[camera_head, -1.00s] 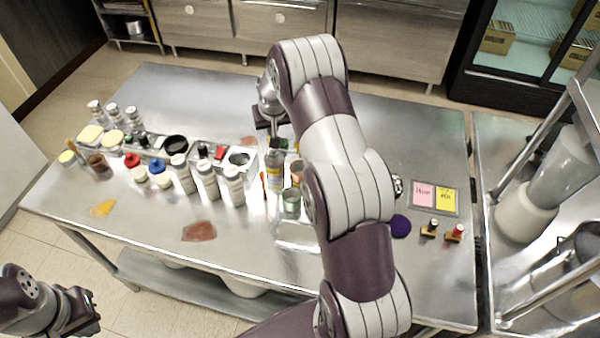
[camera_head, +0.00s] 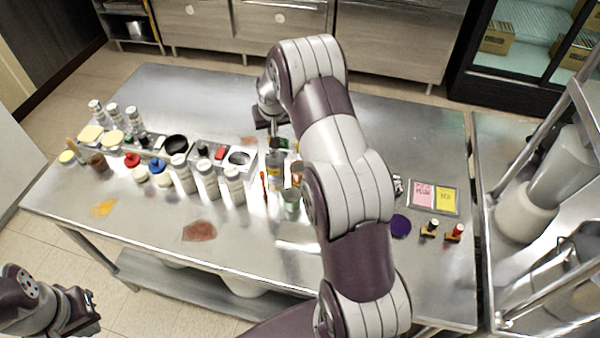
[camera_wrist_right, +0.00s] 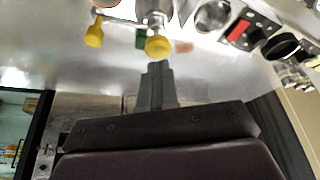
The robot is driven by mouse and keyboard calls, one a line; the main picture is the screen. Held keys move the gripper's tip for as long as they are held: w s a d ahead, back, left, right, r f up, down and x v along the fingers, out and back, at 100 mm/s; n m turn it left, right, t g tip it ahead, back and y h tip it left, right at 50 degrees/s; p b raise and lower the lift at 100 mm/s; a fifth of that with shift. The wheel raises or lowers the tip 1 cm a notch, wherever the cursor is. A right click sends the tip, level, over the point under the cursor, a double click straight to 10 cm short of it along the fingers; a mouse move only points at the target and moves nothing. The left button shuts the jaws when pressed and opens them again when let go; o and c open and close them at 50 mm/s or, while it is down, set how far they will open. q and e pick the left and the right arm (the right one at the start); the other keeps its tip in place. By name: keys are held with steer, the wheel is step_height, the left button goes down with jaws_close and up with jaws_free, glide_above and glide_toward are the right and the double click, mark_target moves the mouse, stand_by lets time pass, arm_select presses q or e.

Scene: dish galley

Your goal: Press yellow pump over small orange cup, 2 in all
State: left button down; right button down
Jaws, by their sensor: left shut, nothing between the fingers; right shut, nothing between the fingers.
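In the right wrist view, a yellow pump head (camera_wrist_right: 158,46) sits on a pale bottle just beyond the fingertips of my right gripper (camera_wrist_right: 157,68). The gripper is shut and empty. I cannot tell whether it touches the pump. A second yellow piece (camera_wrist_right: 94,35) is to its left. In the head view, the right gripper (camera_head: 272,133) is over a grey bottle (camera_head: 275,172), and the bottle's top is hidden. A small orange-brown cup (camera_head: 297,168) stands right of the bottle, partly behind my arm. My left gripper (camera_head: 88,310) is shut and empty, away at lower left.
White bottles (camera_head: 207,180), jars and dishes crowd the table left of the grey bottle. A clear glass (camera_head: 291,199) stands in front of the cup. A card holder (camera_head: 433,197) and two small stamps (camera_head: 454,233) are at right. The back of the table (camera_head: 190,95) is clear.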

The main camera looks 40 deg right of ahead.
steer(key=shift+f, duration=0.15)
steer(key=shift+s+f+b, duration=0.1)
steer(key=shift+f+b, duration=0.85)
steer(key=shift+f, duration=0.3)
steer(key=shift+r+p, duration=0.55)
steer(key=shift+r, duration=0.05)
steer(key=shift+r+p, duration=0.35)
steer(key=shift+r, duration=0.3)
steer(key=shift+f, duration=0.15)
